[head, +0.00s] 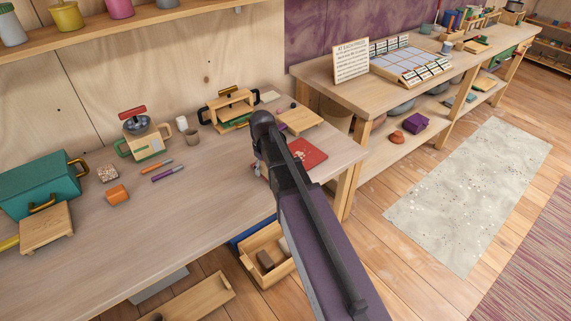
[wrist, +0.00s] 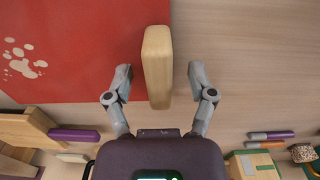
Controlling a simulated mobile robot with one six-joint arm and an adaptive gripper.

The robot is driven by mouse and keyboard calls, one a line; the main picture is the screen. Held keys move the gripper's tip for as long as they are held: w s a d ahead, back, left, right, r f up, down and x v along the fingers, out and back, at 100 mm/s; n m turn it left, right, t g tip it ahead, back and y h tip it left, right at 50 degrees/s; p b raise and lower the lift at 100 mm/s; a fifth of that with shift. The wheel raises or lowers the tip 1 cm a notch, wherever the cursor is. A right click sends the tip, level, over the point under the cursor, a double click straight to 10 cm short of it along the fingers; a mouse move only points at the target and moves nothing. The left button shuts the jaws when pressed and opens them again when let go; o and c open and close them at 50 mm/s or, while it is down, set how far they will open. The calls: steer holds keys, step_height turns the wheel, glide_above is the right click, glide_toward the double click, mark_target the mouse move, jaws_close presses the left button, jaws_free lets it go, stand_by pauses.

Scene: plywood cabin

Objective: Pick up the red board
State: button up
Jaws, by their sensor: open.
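The red board (head: 310,155) lies on the workbench near its right end, partly hidden by my arm in the head view. In the wrist view the red board (wrist: 85,45) fills the upper left, with pale blotches on its face. A light wooden bar (wrist: 157,65) stands along its right edge; I cannot tell if it is joined to the board. My gripper (wrist: 160,78) is open and empty, one finger on each side of the bar's near end. The left finger is over the red board, the right one over bare bench. In the head view my arm hides most of the gripper.
A wooden board (head: 300,121) lies behind the red board. A teal box (head: 42,183) stands at left. The bench's front middle is clear.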

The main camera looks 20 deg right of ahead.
jaws_close()
steer(key=shift+r, duration=0.15)
step_height(320, 180, up, 4)
steer(key=p, duration=0.4)
steer(key=shift+f, duration=0.2)
steer(key=s+r+p, duration=0.1)
steer(key=s, duration=1.5)
steer(key=shift+d, duration=0.2)
